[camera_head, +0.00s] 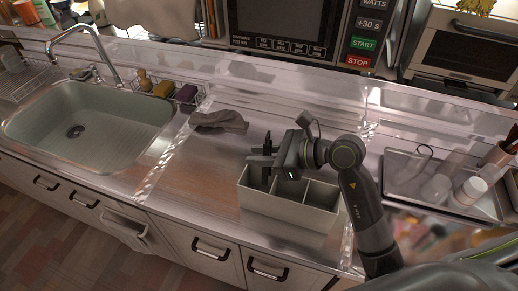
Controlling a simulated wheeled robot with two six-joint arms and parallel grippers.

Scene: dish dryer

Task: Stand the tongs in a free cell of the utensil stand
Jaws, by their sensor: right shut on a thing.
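The utensil stand (285,212) is a pale, open-topped box with a row of cells on the steel counter. My right gripper (262,158) is over its left cell, fingers pointing left. It is shut on a dark, narrow, upright thing, which I take to be the tongs (267,141). Their upper end shows above the fingers. The lower part is dark and partly hidden by the fingers and the stand's wall, so I cannot tell how deep it reaches. The middle and right cells look empty. My left gripper is out of view.
A grey cloth (219,120) lies behind the stand to the left. A sink (80,128) is at far left, with a sponge rack (166,94) behind it. A metal tray (402,180) with cups and a jar is at right. A microwave (290,28) stands behind.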

